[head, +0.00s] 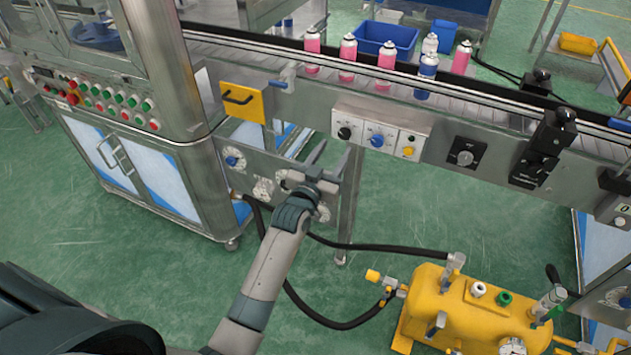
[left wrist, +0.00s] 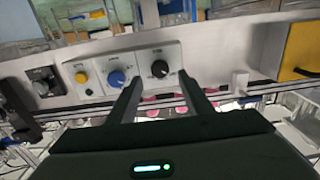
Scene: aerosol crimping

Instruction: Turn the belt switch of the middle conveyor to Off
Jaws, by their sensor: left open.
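The middle conveyor (head: 480,85) carries a white control panel (head: 366,128) on its front rail. The panel has a black knob (head: 345,132), a blue knob (head: 377,140) and a yellow button (head: 408,151). Their labels and settings are too small to read, so I cannot tell which is the belt switch. My left gripper (head: 331,160) is open and empty, below and a little left of the panel. In the left wrist view, the black knob (left wrist: 160,69) shows just beyond the open fingertips (left wrist: 160,84), nearest the right finger, with the blue knob (left wrist: 117,78) to its left.
Pink and blue cans (head: 387,54) stand on the belt. A yellow tank (head: 450,305) with hoses stands on the floor at lower right.

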